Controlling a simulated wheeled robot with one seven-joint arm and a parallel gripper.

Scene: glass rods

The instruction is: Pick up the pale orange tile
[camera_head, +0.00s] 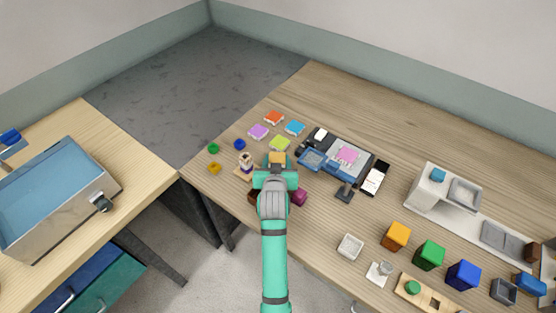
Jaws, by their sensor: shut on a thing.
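The pale orange tile (277,156) shows at the far end of my gripper (277,165), near the left part of the long wooden table. My gripper is shut on this tile. My gripper and wrist hide its near part, and I cannot tell how far it is above the table.
Lime (280,143), purple (258,132), blue (295,127) and orange-red (273,118) tiles lie just beyond. A small figure on a stand (246,165) is close on the left.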

